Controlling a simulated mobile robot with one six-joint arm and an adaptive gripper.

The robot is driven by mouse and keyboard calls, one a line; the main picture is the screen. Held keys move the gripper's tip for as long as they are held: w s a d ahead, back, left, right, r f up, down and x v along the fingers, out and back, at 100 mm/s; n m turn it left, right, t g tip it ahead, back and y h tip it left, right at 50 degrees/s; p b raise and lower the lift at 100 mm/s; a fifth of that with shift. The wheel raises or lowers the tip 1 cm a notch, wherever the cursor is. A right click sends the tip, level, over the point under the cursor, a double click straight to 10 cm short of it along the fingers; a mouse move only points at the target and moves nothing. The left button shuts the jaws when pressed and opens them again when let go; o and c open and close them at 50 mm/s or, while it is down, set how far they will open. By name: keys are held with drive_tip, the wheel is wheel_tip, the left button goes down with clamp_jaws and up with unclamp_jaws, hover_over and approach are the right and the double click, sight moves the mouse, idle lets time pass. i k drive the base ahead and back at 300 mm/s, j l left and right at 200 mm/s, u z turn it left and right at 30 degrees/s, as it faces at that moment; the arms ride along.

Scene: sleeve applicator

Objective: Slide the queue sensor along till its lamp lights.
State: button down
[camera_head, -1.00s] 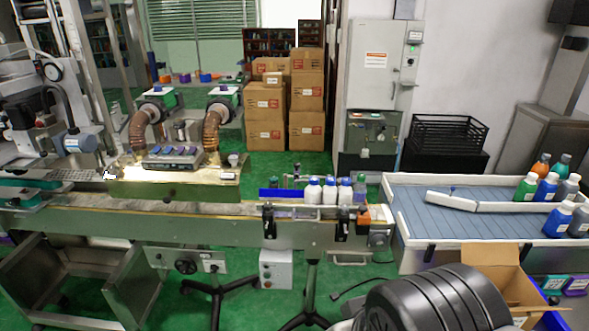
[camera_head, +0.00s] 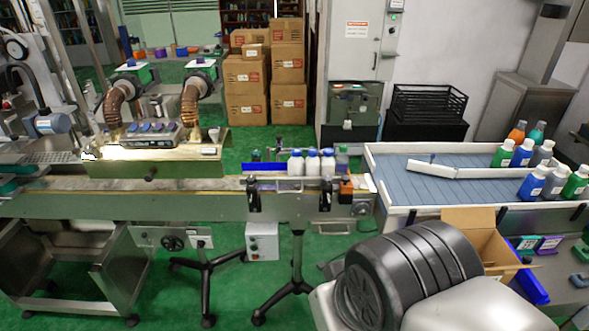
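A small orange block (camera_head: 346,188) sits on the front rail at the right end of the conveyor (camera_head: 110,206). It looks like the queue sensor, but I cannot be sure at this size. A black bracket (camera_head: 325,196) is just left of it, and another black bracket (camera_head: 254,196) is farther left on the rail. No lit lamp can be made out. White bottles with blue caps (camera_head: 312,163) stand in a row on the belt behind the rail, with a darker bottle (camera_head: 342,158) at their right. My gripper is not in view.
A blue-surfaced table (camera_head: 390,180) with several coloured bottles stands right of the conveyor. An open cardboard box (camera_head: 470,216) is in front of it. A tripod stand (camera_head: 298,260) and a control box (camera_head: 262,241) are under the conveyor. My own black rounded part fills the lower right foreground.

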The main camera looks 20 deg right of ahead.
sight(279, 137)
drive_tip(key=i+l, duration=0.2)
drive_tip(key=i, duration=0.25)
drive_tip(key=i+l, duration=0.2)
drive_tip(key=i, duration=0.2)
drive_tip(key=i+l, duration=0.2)
drive_tip(key=i, duration=0.25)
drive_tip(key=i+l, duration=0.15)
drive_tip(key=i, duration=0.3)
